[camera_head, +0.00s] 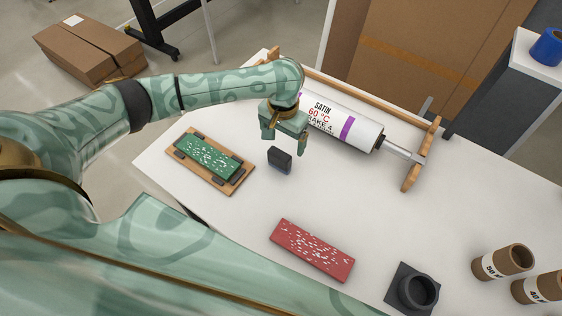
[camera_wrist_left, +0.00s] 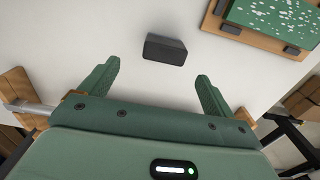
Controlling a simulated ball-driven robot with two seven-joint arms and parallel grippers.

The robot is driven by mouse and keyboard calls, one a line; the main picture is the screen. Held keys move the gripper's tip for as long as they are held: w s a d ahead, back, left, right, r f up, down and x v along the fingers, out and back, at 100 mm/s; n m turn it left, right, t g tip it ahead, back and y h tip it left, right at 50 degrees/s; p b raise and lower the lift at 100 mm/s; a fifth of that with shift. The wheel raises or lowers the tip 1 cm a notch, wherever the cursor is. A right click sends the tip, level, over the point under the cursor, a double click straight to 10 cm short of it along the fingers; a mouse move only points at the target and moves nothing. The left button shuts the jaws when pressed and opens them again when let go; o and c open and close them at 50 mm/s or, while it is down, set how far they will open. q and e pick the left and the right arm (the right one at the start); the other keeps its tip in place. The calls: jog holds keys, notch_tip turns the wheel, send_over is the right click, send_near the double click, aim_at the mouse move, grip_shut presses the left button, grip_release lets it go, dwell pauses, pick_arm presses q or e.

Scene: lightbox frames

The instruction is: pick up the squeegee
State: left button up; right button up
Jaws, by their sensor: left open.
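A small dark block (camera_head: 280,160), most likely the squeegee, sits on the white table (camera_head: 215,230) just below my left gripper in the head view. In the left wrist view the block (camera_wrist_left: 165,49) lies just beyond the fingertips, roughly centred between them. My left gripper (camera_head: 284,137) is open and empty, its fingers apart and pointing down toward the table. It also shows in the left wrist view (camera_wrist_left: 158,72), with nothing between the fingers. The block appears apart from both fingers. My right gripper is not in view.
A white roll (camera_head: 345,125) on a wooden stand (camera_head: 412,172) lies behind the gripper. A green speckled plate (camera_head: 207,156) on a wooden board is left, a red plate (camera_head: 312,249) in front. A black holder (camera_head: 415,290) and cardboard tubes (camera_head: 502,262) stand at right.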

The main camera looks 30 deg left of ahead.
aim_at(279, 153)
pick_arm(q)
notch_tip(279, 153, down, 3)
jog(key=shift+b, duration=0.4)
jog(key=f+b, duration=0.1)
jog(key=f, duration=0.2)
jog(key=f+b, duration=0.1)
jog(key=f, duration=0.1)
jog(key=shift+s+a+f+b, duration=0.2)
jog(key=shift+a+b, duration=0.1)
jog(key=shift+a, duration=0.1)
jog(key=shift+r, duration=0.15)
jog(key=c, duration=1.1)
